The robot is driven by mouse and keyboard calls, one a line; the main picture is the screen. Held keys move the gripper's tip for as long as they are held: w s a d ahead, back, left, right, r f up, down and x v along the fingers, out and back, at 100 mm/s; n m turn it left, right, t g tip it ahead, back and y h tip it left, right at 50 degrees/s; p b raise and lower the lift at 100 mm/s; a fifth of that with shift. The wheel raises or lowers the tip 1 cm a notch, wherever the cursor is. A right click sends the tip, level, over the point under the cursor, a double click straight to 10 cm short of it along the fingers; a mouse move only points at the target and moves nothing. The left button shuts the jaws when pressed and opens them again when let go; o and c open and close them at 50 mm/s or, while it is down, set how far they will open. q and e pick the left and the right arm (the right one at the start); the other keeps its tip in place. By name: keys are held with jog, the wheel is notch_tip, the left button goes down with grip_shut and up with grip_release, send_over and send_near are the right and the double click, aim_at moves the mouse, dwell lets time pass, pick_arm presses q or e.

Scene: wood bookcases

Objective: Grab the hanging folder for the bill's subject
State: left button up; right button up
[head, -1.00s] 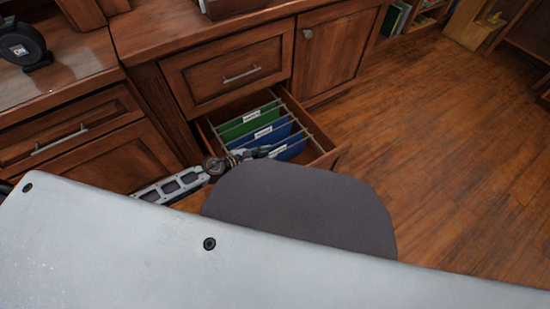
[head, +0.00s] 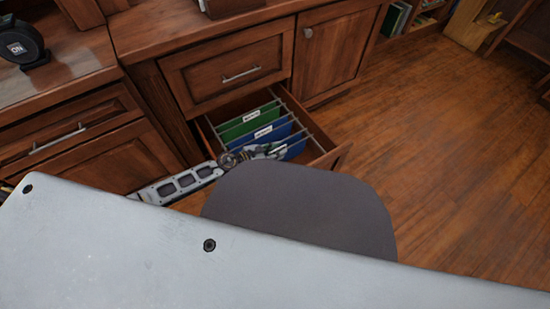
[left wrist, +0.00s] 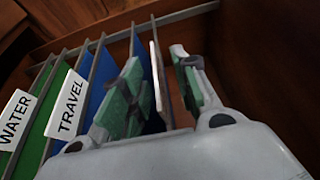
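The open drawer (head: 328,159) holds hanging folders. A green folder (head: 238,128) is at the back, then a blue folder (head: 272,136), then another blue folder (head: 296,150) nearest the drawer front. In the left wrist view the green folder's tab (left wrist: 14,118) reads WATER and a blue folder's tab (left wrist: 70,104) reads TRAVEL. My left gripper (head: 274,151) is at the front blue folder. In the wrist view its green-padded fingers (left wrist: 158,82) are apart, with a thin pale upright edge (left wrist: 156,70) between them. The front folder's label is hidden. No bill is recognizable. My right gripper is out of view.
Metal rails (left wrist: 130,32) carry the folders. A closed drawer (head: 225,72) is directly above, and a cabinet door (head: 330,50) is to its right. A dark tape dispenser-like object (head: 22,44) sits on the left counter. The wood floor (head: 440,150) at right is clear.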

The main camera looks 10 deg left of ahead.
pick_arm(q)
jog(key=shift+c, duration=0.5)
grip_shut()
jog(key=shift+r, duration=0.15)
notch_tip(320, 180, up, 6)
jog(key=p, duration=0.5)
jog(key=shift+r, duration=0.1)
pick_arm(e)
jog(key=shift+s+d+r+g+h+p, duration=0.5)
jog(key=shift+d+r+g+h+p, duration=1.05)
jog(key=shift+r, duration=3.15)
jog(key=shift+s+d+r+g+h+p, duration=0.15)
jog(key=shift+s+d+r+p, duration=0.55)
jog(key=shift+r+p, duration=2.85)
pick_arm(q)
notch_tip(320, 180, up, 12)
jog(key=shift+f, duration=0.25)
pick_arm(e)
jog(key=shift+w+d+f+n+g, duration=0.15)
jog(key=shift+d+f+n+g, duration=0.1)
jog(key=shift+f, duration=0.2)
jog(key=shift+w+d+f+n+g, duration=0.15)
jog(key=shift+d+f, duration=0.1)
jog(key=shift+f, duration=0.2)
